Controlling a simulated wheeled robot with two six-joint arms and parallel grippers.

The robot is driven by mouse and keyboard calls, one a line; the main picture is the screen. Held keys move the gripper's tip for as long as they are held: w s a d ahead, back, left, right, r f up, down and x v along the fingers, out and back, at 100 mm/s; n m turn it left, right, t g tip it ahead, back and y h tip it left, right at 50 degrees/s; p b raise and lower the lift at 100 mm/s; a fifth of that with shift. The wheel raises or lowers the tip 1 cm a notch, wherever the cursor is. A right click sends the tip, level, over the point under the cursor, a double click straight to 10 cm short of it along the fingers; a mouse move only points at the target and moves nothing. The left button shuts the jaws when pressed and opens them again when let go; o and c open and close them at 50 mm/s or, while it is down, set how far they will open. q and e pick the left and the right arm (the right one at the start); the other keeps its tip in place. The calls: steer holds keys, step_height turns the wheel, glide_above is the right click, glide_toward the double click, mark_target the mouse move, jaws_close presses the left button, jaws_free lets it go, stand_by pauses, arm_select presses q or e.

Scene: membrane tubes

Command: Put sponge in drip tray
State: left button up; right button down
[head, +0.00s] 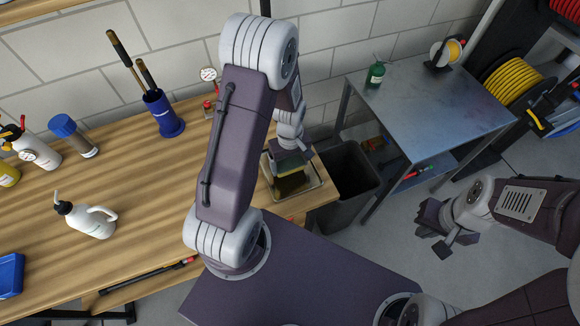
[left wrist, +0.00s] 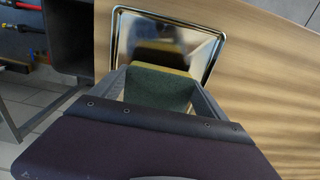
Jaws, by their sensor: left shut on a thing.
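The sponge (left wrist: 158,88), green with a yellow layer, is held between the fingers of my left gripper (left wrist: 160,95) in the left wrist view. In the head view the sponge (head: 291,168) shows under my left gripper (head: 290,160), over the drip tray. The drip tray (left wrist: 212,46) is a shallow metal tray with a bright rim; its rim also shows in the head view (head: 318,178) at the right end of the wooden bench. I cannot tell whether the sponge touches the tray floor. My right gripper (head: 434,226) is open and empty over the floor at right.
The wooden bench (head: 130,190) holds a white wash bottle (head: 86,217), a blue holder (head: 163,114) and several bottles at left. A dark bin (head: 348,178) stands between the bench and a metal table (head: 430,95). The middle of the bench is clear.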

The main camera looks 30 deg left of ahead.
mark_target(290, 164)
arm_select(q)
step_height(290, 164, down, 2)
steer(key=shift+w+a+f, duration=0.1)
steer(key=shift+f, duration=0.15)
steer(key=shift+f, duration=0.15)
steer(key=o, duration=1.2)
steer(key=shift+c, duration=0.2)
step_height(290, 164, up, 12)
steer(key=shift+r+p, duration=0.25)
steer(key=shift+p, duration=0.2)
steer(key=s+d+r+m+t, duration=0.1)
steer(key=s+d+r+m, duration=0.1)
steer(key=s+d+m, duration=0.2)
steer(key=shift+s+m, duration=1.8)
steer(key=shift+m, duration=1.1)
